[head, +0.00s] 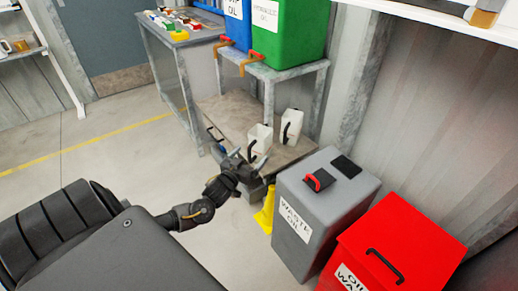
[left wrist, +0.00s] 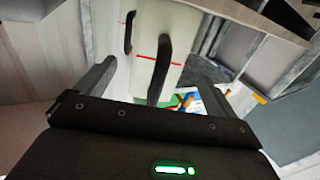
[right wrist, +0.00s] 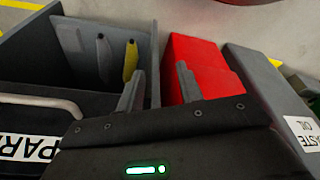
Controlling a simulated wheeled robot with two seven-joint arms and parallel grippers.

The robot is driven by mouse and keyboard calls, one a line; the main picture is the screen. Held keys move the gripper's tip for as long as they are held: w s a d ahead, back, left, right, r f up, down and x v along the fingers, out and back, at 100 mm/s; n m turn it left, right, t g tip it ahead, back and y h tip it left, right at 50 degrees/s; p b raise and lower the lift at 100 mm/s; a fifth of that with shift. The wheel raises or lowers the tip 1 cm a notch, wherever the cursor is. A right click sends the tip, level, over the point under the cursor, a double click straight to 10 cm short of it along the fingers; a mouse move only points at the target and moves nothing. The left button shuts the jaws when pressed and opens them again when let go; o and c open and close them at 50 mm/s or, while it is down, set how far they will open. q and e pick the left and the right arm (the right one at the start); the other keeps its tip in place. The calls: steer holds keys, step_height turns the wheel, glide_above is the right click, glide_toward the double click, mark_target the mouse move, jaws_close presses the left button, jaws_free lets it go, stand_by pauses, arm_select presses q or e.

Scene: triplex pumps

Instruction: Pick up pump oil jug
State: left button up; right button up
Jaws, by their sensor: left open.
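Two white jugs with dark handles stand on the lower shelf of a metal stand: a nearer jug (head: 262,136) and a farther jug (head: 291,125). My left gripper (head: 243,160) is just in front of the nearer jug, at its lower left. In the left wrist view, my open left gripper (left wrist: 155,88) has its fingers spread to either side of a white jug (left wrist: 152,40) with a red line and a dark handle. The fingers look apart from the jug. A second dark handle shows at the left. My right gripper (right wrist: 160,72) is open and empty, away from the jugs.
The shelf (head: 230,108) has bare room left of the jugs. Blue (head: 238,25) and green (head: 285,33) oil containers stand above. A grey waste oil bin (head: 325,205) and a red bin (head: 395,250) stand right of the left arm. A yellow object (head: 265,212) is below the shelf.

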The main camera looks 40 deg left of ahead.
mark_target(255, 150)
arm_select(q)
steer(key=w, duration=0.3)
steer(key=shift+w+a, duration=0.15)
steer(key=shift+w, duration=0.4)
arm_select(e)
steer(key=shift+r, duration=0.75)
arm_select(q)
steer(key=shift+c, duration=0.4)
steer(key=shift+c, duration=1.2)
steer(key=c, duration=0.7)
steer(key=shift+c, duration=0.6)
arm_select(e)
steer(key=shift+f, duration=0.1)
arm_select(q)
steer(key=shift+r, duration=0.2)
